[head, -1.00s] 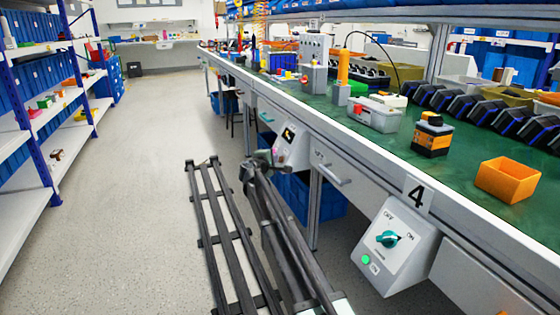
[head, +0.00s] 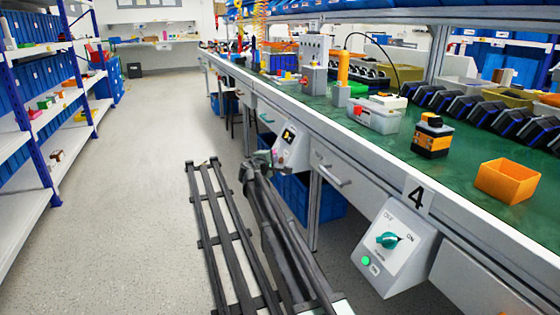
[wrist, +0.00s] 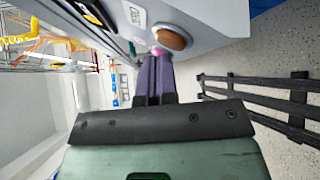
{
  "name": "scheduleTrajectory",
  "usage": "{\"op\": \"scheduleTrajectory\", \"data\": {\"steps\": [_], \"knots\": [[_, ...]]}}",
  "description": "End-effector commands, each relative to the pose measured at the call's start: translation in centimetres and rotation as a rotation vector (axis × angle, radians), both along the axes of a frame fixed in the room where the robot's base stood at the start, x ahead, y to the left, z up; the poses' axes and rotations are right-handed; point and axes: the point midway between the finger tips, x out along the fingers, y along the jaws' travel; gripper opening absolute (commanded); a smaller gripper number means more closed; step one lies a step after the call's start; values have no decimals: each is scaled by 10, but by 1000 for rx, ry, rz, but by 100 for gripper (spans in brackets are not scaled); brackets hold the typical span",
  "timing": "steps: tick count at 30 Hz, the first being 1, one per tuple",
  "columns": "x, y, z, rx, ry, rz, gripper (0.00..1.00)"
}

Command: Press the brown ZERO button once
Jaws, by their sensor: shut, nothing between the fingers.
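The brown button (wrist: 172,38) is a round cap in a pale ring on a grey panel, at the top of the wrist view. My gripper (wrist: 156,58) is shut and empty. Its purple-grey fingertips lie just below and left of the button in the picture; whether they touch the panel I cannot tell. A small pink part (wrist: 157,52) shows right at the tips. In the head view, the grey box with a dark display (head: 290,145) hangs at the bench front, with my gripper (head: 266,157) at its left side. The button is not clear there.
A second grey box (head: 395,248) with a teal ON/OFF knob and green button hangs nearer on the bench front. The green bench top (head: 460,185) carries an orange bin (head: 507,181) and several devices. The floor to the left is open.

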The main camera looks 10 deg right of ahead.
Motion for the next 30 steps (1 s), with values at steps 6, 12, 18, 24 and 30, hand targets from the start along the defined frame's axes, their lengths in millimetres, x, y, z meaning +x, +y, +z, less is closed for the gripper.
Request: {"op": "scheduleTrajectory", "data": {"steps": [6,12,18,24,30], "knots": [[-1,8,5,0,-1,1,0],[-1,8,5,0,-1,1,0],[-2,16,11,0,-1,2,0],[-4,33,21,0,-1,2,0],[-6,49,30,0,-1,1,0]]}}
